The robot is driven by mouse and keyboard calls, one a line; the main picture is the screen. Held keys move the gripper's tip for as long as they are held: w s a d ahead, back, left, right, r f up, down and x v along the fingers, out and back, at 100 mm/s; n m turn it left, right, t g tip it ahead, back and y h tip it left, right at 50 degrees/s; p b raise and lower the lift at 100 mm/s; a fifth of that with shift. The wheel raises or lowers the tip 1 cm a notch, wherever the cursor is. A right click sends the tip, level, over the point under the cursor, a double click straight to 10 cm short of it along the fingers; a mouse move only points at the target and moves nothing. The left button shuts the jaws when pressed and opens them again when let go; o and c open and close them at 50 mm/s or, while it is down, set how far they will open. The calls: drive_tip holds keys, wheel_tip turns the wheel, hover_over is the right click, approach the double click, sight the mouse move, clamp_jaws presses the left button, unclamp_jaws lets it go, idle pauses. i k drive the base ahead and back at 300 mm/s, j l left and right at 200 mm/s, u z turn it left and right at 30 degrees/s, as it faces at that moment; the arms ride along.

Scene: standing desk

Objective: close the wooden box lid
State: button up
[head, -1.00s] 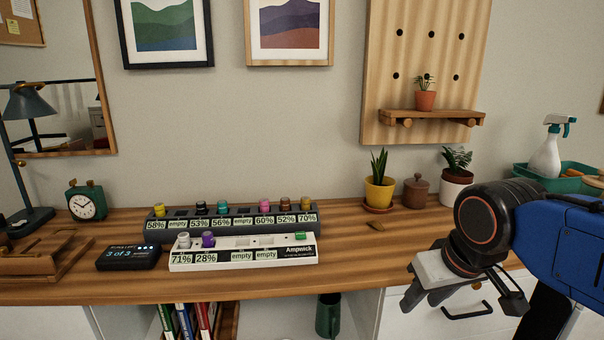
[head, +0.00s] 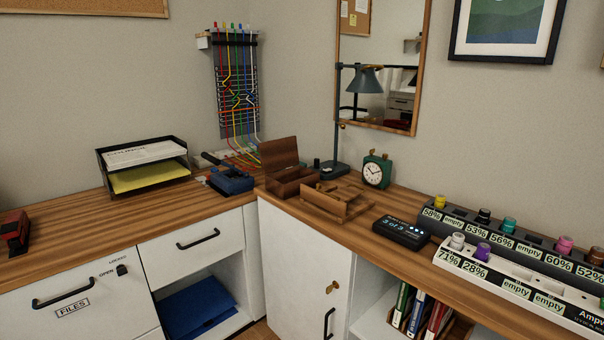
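The wooden box (head: 291,185) sits on the desk near the inner corner in the head view. Its dark brown lid (head: 280,153) is open and stands up, leaning back at the left and rear of the box. What is inside the box cannot be made out. My gripper is not in the head view now.
A lighter wooden stand (head: 337,199) sits close to the box at its right front. A desk lamp (head: 336,165) and a green clock (head: 377,171) stand behind. A blue device (head: 232,181) lies left of the box. A black display (head: 401,233) lies right.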

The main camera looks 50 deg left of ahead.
sight(281, 154)
drive_tip(key=u, duration=1.95)
